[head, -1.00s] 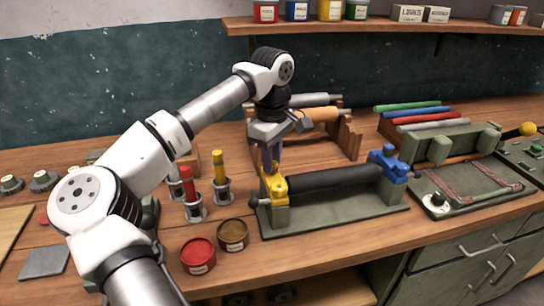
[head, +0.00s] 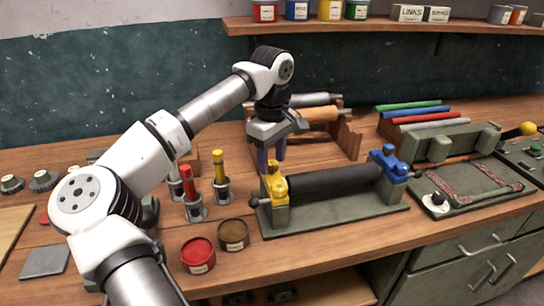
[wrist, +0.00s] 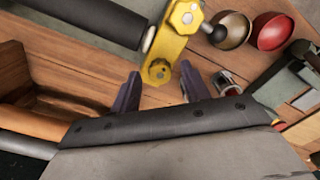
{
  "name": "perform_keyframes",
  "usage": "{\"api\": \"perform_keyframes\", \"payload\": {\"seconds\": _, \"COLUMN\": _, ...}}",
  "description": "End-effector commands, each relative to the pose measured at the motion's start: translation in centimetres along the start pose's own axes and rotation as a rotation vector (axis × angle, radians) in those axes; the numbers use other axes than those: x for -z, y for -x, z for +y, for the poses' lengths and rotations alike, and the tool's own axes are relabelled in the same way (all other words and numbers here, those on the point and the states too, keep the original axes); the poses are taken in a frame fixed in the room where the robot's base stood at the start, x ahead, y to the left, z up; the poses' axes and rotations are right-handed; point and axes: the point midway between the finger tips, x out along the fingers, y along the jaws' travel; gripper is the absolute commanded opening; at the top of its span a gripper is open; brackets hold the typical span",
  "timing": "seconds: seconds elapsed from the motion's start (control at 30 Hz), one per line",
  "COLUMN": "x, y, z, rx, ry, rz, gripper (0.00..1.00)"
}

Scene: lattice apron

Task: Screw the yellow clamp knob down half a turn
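The yellow clamp (head: 276,187) stands at the left end of a dark roller (head: 330,180) on a green-grey base. Its upright yellow knob (head: 272,167) is at the top; the clamp also shows in the wrist view (wrist: 168,42). My gripper (head: 271,163) points down just behind the clamp. In the wrist view my gripper (wrist: 160,76) has its two dark fingers apart with nothing held between them. The yellow end piece lies beyond and between the fingertips, apparently clear of both. A dark ball (head: 254,203) sticks out at the clamp's left.
A blue clamp (head: 388,165) holds the roller's right end. Red (head: 189,185) and yellow (head: 219,168) handled tools stand in holders at left. Red (head: 198,254) and brown (head: 233,235) tins are in front. A wooden rack (head: 345,140) stands behind.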

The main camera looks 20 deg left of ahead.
Motion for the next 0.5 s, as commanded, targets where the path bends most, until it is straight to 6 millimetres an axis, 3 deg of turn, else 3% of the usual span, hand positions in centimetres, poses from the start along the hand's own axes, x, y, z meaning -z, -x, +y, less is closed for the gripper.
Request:
{"api": "perform_keyframes", "payload": {"seconds": 0.33, "x": 0.0, "y": 0.3, "z": 0.0, "rx": 0.002, "ry": 0.0, "rz": 0.0, "gripper": 0.47}}
{"api": "perform_keyframes", "payload": {"seconds": 0.5, "x": 0.0, "y": 2.6, "z": 0.1, "rx": 0.0, "ry": 0.0, "rz": 0.002, "gripper": 0.47}}
